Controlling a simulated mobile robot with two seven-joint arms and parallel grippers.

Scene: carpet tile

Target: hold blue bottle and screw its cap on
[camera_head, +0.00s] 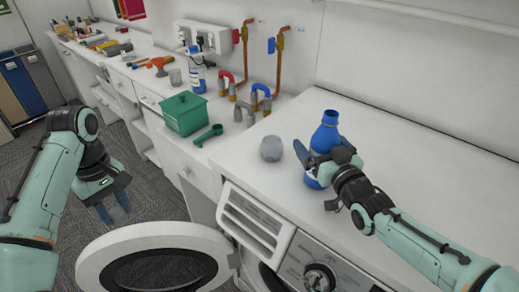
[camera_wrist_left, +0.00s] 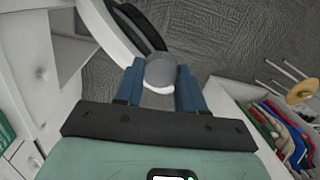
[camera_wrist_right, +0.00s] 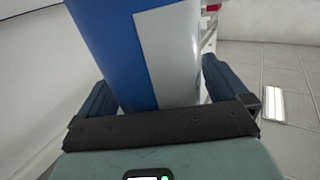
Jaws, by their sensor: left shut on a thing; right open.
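The blue bottle (camera_head: 325,137) stands upright on the white top above the washing machine, its neck bare. Its blue side and pale label (camera_wrist_right: 165,50) fill the right wrist view. My right gripper (camera_head: 328,175) is open, with its fingers on either side of the bottle's body. My left gripper (camera_head: 117,207) is shut on a small round grey cap (camera_wrist_left: 160,71), seen between its blue fingertips in the left wrist view. This gripper is over the floor, left of the counter and well away from the bottle. The cap is hard to make out in the head view.
A grey rounded object (camera_head: 271,148) stands left of the bottle. A green box (camera_head: 184,114) and green scoop (camera_head: 208,135) are farther left on the counter. The washer's round door (camera_head: 105,262) hangs open below. Pipes (camera_head: 280,65) run up the wall behind.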

